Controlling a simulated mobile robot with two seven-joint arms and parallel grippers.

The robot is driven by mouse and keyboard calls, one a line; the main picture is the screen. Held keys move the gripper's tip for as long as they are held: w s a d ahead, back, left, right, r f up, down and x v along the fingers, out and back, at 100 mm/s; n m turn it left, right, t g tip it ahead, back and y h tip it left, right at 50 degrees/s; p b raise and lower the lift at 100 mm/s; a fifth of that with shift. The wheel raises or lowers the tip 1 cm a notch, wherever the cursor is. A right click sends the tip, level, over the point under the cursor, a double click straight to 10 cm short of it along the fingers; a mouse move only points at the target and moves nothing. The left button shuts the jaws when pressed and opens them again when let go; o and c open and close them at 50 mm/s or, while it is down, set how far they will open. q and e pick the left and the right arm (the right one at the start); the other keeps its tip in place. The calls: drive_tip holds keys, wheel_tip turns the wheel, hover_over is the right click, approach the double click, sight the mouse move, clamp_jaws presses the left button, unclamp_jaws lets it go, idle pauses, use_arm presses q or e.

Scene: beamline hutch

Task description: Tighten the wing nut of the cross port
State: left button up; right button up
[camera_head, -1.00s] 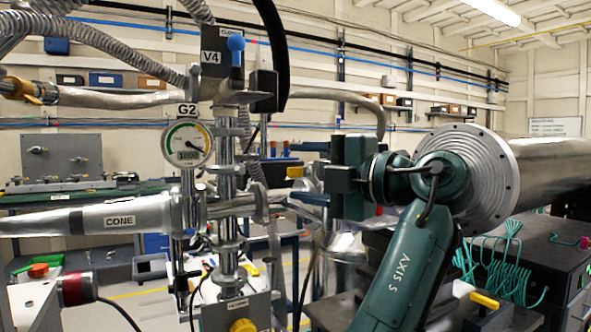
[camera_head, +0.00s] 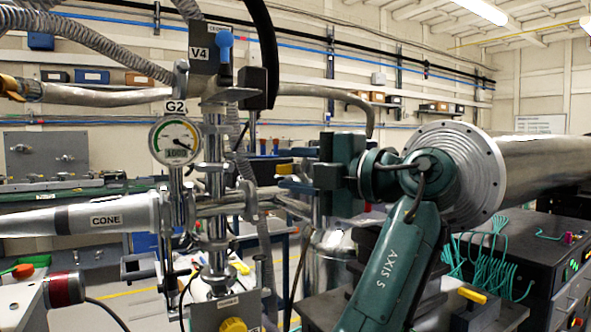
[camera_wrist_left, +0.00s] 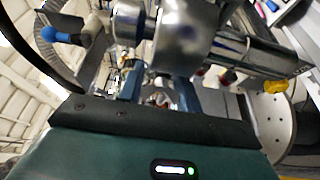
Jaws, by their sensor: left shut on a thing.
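The cross port (camera_head: 215,195) is the steel cross-shaped fitting on the vertical column right of the cone, with a clamp (camera_head: 249,202) on its right arm. My left gripper (camera_head: 281,178), dark green with blue fingers, is just right of that clamp and points left. It is shut on a small part, which looks like the wing nut (camera_wrist_left: 158,99), between the blue fingers in the left wrist view (camera_wrist_left: 159,92). The nut is small and blurred there, and I cannot make it out in the head view. My right gripper is not in view.
The gauge G2 (camera_head: 175,141) and the grey cone (camera_head: 105,217) stand left of the cross port. The V4 valve (camera_head: 203,52) is above it, with a black hose beside it. A large steel flange (camera_head: 478,178) and a dark cabinet (camera_head: 535,245) are on the right.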

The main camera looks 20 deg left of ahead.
use_arm(q)
drive_tip(key=shift+f+m+b, duration=0.1)
drive_tip(key=shift+m+b, duration=0.3)
drive_tip(key=shift+b, duration=0.1)
drive_tip(key=shift+m+y, duration=0.3)
drive_tip(key=shift+m, duration=0.2)
drive_tip(key=shift+b, duration=0.4)
drive_tip(key=shift+r+m, duration=0.2)
drive_tip(key=shift+m, duration=0.2)
drive_tip(key=o, duration=1)
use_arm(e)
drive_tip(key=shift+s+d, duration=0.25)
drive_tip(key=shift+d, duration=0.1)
